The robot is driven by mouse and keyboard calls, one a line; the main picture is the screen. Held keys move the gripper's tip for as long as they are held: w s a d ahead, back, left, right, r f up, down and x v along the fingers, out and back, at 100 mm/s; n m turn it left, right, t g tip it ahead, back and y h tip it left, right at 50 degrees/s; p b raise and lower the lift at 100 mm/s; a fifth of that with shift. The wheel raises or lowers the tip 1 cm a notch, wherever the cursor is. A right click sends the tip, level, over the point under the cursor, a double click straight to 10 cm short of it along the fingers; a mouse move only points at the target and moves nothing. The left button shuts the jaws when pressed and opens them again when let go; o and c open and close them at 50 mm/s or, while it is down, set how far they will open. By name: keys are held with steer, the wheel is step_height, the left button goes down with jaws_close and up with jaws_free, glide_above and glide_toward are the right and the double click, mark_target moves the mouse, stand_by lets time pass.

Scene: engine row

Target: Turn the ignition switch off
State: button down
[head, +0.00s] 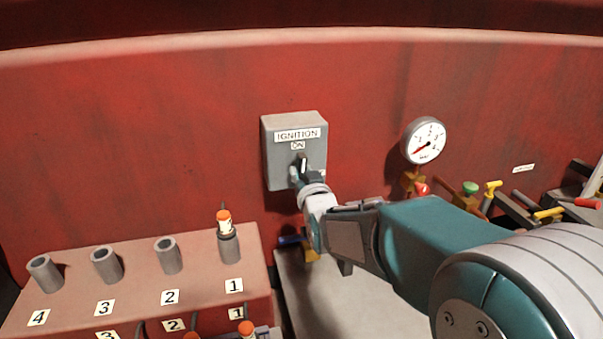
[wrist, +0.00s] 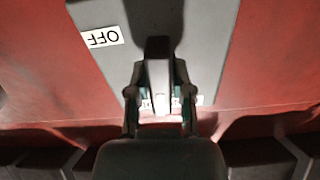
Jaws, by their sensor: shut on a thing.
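The grey ignition box (head: 276,160) is on the red wall in the head view, labelled IGNITION with ON below it. Its switch knob (head: 303,161) is dark with a pale mark pointing up toward ON. My gripper (head: 301,174) is at the knob from below. In the wrist view my gripper (wrist: 160,95) is shut on the knob (wrist: 158,62), one finger on each side. An OFF label (wrist: 100,38) shows on the box at upper left there. A white label at the fingertips is mostly hidden. In the head view my gripper hides the box's lower right part.
A pressure gauge (head: 425,140) is on the wall to the right, above red and green knobs and several valves with coloured handles. A red ledge (head: 60,310) with numbered grey sockets stands at lower left; socket 1 (head: 230,248) holds an orange-topped plug. The wall left of the box is clear.

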steer(key=m, duration=0.8)
steer(key=shift+m, duration=0.3)
steer(key=m, duration=0.4)
steer(key=shift+m, duration=0.3)
steer(key=shift+f+m, duration=0.15)
steer(key=shift+m, duration=1.75)
steer(key=shift+f, duration=0.1)
steer(key=c, duration=0.5)
jaws_free()
steer(key=shift+d, duration=0.1)
